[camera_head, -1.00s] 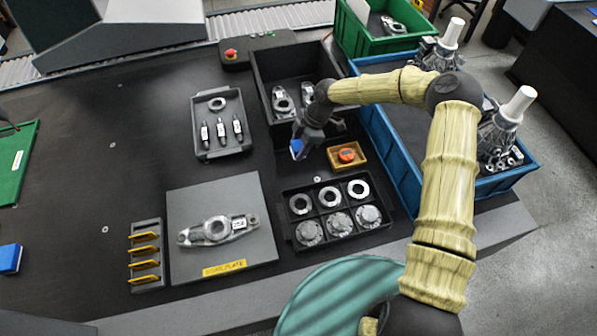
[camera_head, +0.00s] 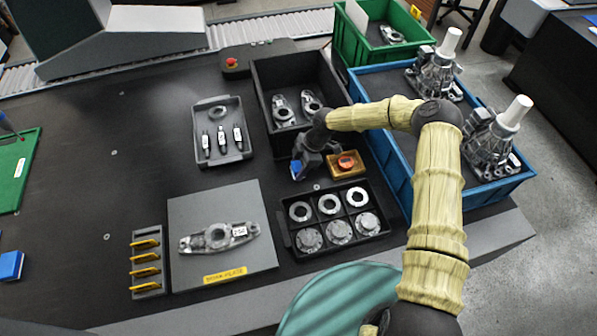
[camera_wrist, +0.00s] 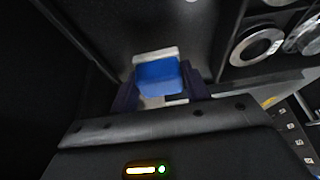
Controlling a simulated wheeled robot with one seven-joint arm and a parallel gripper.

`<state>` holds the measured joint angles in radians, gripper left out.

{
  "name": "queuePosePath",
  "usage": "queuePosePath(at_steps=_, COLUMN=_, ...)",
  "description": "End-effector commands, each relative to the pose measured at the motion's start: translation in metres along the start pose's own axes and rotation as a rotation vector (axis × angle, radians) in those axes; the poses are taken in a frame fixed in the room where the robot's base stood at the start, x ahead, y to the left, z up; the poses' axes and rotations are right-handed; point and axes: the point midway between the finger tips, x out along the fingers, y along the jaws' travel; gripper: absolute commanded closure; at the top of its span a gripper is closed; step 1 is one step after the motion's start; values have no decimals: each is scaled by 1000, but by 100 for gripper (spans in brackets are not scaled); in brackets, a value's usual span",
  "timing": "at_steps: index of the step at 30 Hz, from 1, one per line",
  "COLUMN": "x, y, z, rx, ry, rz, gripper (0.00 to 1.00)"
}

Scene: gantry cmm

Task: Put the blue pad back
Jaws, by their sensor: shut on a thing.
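A small blue pad (camera_head: 296,170) with a pale layer along one side is held in my gripper (camera_head: 300,168). In the wrist view the blue pad (camera_wrist: 158,78) sits between the two dark fingers of my gripper (camera_wrist: 160,92), which is shut on it. In the head view, the gripper points down over the dark table, just left of the small orange tray (camera_head: 335,172) and in front of the black bin (camera_head: 262,93). I cannot tell whether the pad touches the table.
A black compartment tray (camera_head: 286,236) with rings and round metal parts is in front of the gripper. A grey tray (camera_head: 203,160) with dark probes lies left. A grey plate (camera_head: 190,265) bears a metal link. Blue and green crates stand right and behind. Open table lies far left.

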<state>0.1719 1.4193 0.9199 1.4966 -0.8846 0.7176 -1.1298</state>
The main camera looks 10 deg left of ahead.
Motion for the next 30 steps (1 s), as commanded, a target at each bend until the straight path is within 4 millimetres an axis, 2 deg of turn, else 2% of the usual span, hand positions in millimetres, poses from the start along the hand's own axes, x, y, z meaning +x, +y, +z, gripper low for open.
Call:
queuePosePath(at_steps=7, x=28, y=0, z=11, rx=2, ry=1, rz=-1, gripper=75)
queuePosePath(at_steps=19, x=34, y=0, z=14, rx=0, ry=0, rz=-1, gripper=75)
queuePosePath(at_steps=20, x=33, y=0, z=14, rx=0, ry=0, rz=-1, gripper=52)
queuePosePath(at_steps=23, x=33, y=0, z=13, rx=0, ry=0, rz=-1, gripper=32)
queuePosePath(at_steps=30, x=32, y=0, z=13, rx=0, ry=0, rz=-1, gripper=32)
